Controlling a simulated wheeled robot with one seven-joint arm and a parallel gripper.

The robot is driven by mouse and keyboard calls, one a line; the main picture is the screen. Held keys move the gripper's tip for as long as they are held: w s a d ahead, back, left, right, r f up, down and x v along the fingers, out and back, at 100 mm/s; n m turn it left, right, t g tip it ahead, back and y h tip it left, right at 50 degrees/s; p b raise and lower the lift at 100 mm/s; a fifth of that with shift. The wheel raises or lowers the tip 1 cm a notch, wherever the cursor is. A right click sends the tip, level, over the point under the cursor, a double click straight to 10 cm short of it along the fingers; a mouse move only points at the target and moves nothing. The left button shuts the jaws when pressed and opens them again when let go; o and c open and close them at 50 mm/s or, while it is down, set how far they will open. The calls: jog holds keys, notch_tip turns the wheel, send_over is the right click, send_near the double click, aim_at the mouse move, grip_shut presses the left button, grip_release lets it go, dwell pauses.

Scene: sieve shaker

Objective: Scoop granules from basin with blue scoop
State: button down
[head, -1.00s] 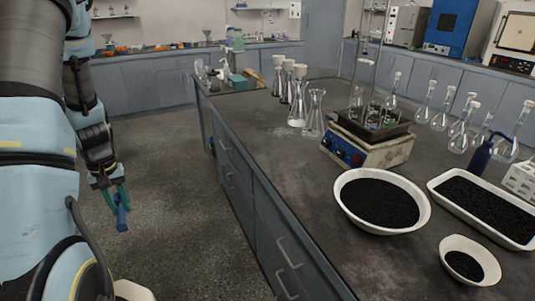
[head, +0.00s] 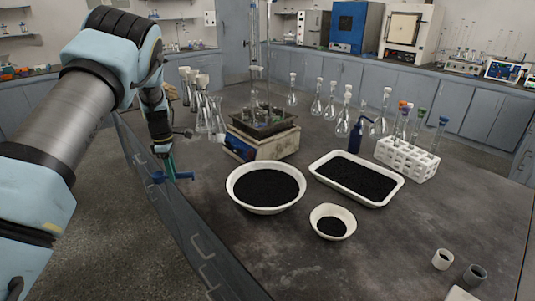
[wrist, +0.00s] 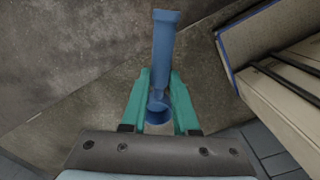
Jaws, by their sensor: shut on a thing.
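My gripper (head: 170,170) is at the left edge of the bench in the head view, left of the basins. Its green fingers are shut on the blue scoop (head: 180,176). In the wrist view the blue scoop (wrist: 163,60) sits between the green fingers (wrist: 158,105), its long part pointing away and a rounded, hollow end near the palm. A large round white basin (head: 235,200) holds black granules (head: 267,187). A small round white bowl (head: 318,228) and a white rectangular tray (head: 385,197) also hold black granules. The scoop is apart from all of them.
A hot-plate-like device (head: 265,147) stands behind the basin. A blue bottle (head: 355,138) and a white tube rack (head: 407,158) stand behind the tray. The bench front (head: 270,270) is clear.

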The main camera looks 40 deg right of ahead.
jog(key=s+d+n, duration=0.1)
jog(key=s+d, duration=0.2)
jog(key=d, duration=0.3)
jog(key=s+d+r+n+p, duration=0.1)
jog(key=s+d, duration=0.2)
jog(key=d, duration=0.2)
jog(key=s+d+r+n, duration=0.1)
jog(key=s+d, duration=0.2)
jog(key=d, duration=0.3)
jog(key=shift+s+d+r+n+p, duration=0.1)
jog(key=shift+s+d+n+p, duration=0.2)
jog(key=shift+s+n+p, duration=0.1)
jog(key=s+d+f+n+h+b, duration=0.1)
jog(key=s+d+n+h+b, duration=0.1)
jog(key=s+d+h, duration=0.5)
jog(key=s+d+n, duration=0.1)
jog(key=s+d, duration=0.3)
jog(key=shift+s+d+f+h, duration=0.2)
jog(key=shift+s+f+h, duration=0.1)
jog(key=shift+s, duration=0.05)
